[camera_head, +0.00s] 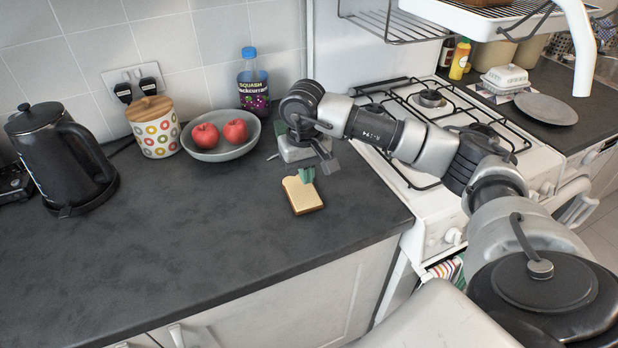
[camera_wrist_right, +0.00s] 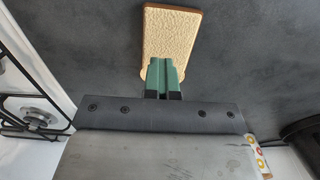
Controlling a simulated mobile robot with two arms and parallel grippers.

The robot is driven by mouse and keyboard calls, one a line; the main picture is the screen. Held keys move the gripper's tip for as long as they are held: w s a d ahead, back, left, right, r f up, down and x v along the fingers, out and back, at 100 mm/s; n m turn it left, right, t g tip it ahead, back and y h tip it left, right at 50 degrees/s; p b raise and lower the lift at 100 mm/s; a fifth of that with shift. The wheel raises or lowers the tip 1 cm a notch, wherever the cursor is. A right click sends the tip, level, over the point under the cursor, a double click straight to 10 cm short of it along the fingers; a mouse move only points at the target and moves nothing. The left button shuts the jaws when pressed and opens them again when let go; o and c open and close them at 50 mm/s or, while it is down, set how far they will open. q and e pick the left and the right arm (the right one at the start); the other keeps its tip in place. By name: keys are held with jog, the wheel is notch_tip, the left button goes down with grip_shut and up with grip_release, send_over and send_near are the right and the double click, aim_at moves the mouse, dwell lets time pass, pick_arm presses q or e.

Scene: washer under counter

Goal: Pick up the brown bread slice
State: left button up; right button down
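The brown bread slice (camera_head: 303,198) lies flat on the dark counter, with a pale face and a brown crust edge. It also shows at the top of the right wrist view (camera_wrist_right: 172,32). My right gripper (camera_head: 306,174) is at the slice's far edge. In the right wrist view its green fingertips (camera_wrist_right: 163,65) are close together and overlap the near end of the slice. I see no bread between them. I cannot tell whether they touch the slice. My left gripper is not in view.
A bowl (camera_head: 222,142) with two red apples, a patterned jar (camera_head: 155,130), a squash bottle (camera_head: 253,85) and a black kettle (camera_head: 62,160) stand behind and left. A gas stove (camera_head: 440,215) adjoins on the right. The counter left of the slice is clear.

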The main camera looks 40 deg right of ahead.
jog(key=s+d+r+b, duration=0.1)
jog(key=d+r, duration=0.5)
jog(key=d, duration=0.3)
jog(key=shift+s+d+r+b, duration=0.15)
jog(key=shift+s+d+b, duration=0.15)
jog(key=shift+s+d, duration=0.1)
jog(key=c, duration=1.4)
grip_release()
jog(key=shift+r, duration=0.1)
jog(key=o, duration=1)
